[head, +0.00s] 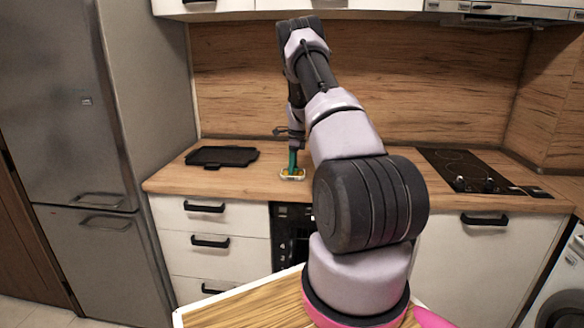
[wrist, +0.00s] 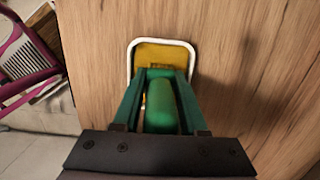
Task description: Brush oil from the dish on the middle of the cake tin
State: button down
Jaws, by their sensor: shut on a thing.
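The cake tin (head: 222,157) is a dark, shallow rectangular pan on the left part of the counter. The oil dish (head: 286,178) is small, with a white rim and yellow inside, and stands right of the tin near the counter's front. It also shows in the wrist view (wrist: 161,41). My gripper (wrist: 160,82) is shut on a green brush (wrist: 160,110), which also shows in the head view (head: 292,160). The brush points down at the dish. Its bristle end is hidden, so I cannot tell whether it touches the oil.
A black cooktop (head: 465,170) lies at the right of the wooden counter (head: 240,181). The wood splashback (head: 240,75) rises behind. A tall grey fridge (head: 60,100) stands at the left. The counter between tin and dish is clear.

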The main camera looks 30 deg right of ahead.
dwell(0.5)
jog(key=shift+r, duration=3.45)
